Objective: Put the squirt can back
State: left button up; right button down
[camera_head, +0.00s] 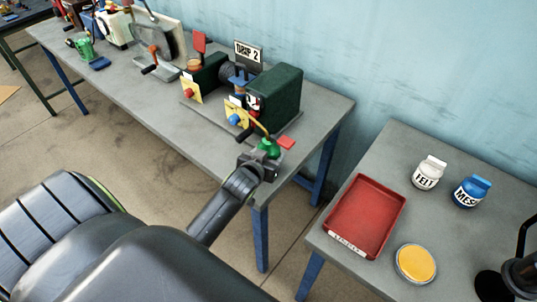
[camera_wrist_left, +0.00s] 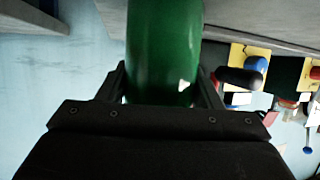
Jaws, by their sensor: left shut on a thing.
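The green squirt can (camera_head: 269,147) is in my left gripper (camera_head: 261,160), near the front right corner of the long grey bench. In the left wrist view, the can's green body (camera_wrist_left: 163,45) fills the gap between the fingers (camera_wrist_left: 163,88). The left gripper is shut on it. A thin yellow part, perhaps its spout, rises toward the machine behind. Whether the can touches the bench top is unclear. My right gripper does not show.
A green machine (camera_head: 275,97) stands by a "DRIP 2" sign (camera_head: 248,53) just behind the can. On the right table are an empty red tray (camera_head: 368,215), a white jar (camera_head: 428,175), a blue jar (camera_head: 470,191), a yellow-topped tin (camera_head: 415,263) and a dark object at the edge.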

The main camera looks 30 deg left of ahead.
pick_arm(q)
jog(key=o, duration=1.3)
jog(key=shift+s+r, duration=0.15)
jog(key=v, duration=1.1)
jog(key=shift+s+d+r+b, duration=0.1)
jog(key=shift+s+r+b, duration=0.1)
jog(key=shift+s+b, duration=0.2)
